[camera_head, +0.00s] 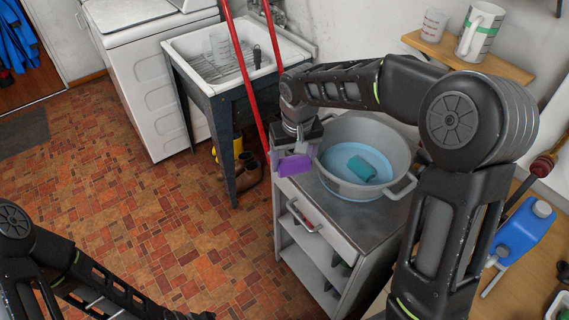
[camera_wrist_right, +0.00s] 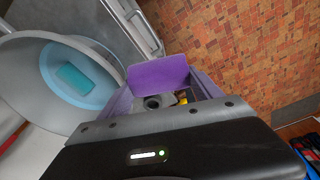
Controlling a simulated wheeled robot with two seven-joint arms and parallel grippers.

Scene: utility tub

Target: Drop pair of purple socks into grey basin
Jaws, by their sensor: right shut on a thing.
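The pair of purple socks (camera_head: 294,166) is held in my right gripper (camera_head: 296,150), beside the left rim of the basin and outside it. In the right wrist view the purple socks (camera_wrist_right: 158,73) show as a flat purple piece in front of the gripper. The grey basin (camera_head: 347,125) stands on top of a grey cabinet. It has a light blue bottom area with a teal block (camera_head: 362,168) in it. The basin also shows at the left of the right wrist view (camera_wrist_right: 28,62). Of my left arm only links show at the lower left; its gripper is out of view.
The cabinet (camera_head: 318,245) has open shelves below its top. A white utility sink (camera_head: 190,47) with red poles (camera_head: 246,75) stands at the back left. A blue jug (camera_head: 522,232) is at the right.

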